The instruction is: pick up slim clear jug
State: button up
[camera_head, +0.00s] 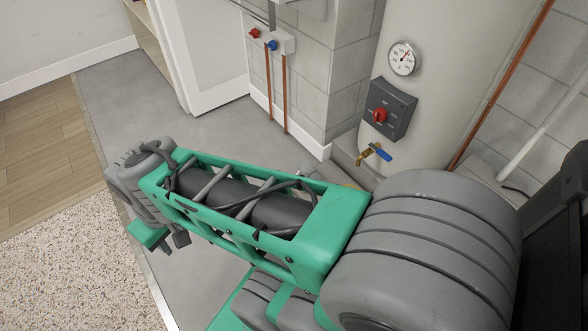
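No slim clear jug shows in the head view. My green and grey arm crosses the middle of the picture from the lower right to the left. Its far joint is at the left, over the strip of grey floor. My gripper cannot be made out; only arm links and cables show.
A large cream tank (440,75) with a gauge, a red switch and a blue-handled tap stands behind my arm. An open white door (208,55) is at the back. Grey floor (130,100), wood floor (40,150) and speckled carpet (75,270) lie clear at left.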

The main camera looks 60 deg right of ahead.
aim_at(304, 167)
jog(key=u, duration=0.05)
jog(key=i, duration=1.2)
jog(key=z, duration=3.2)
jog(key=i, duration=0.5)
jog(key=u, duration=0.05)
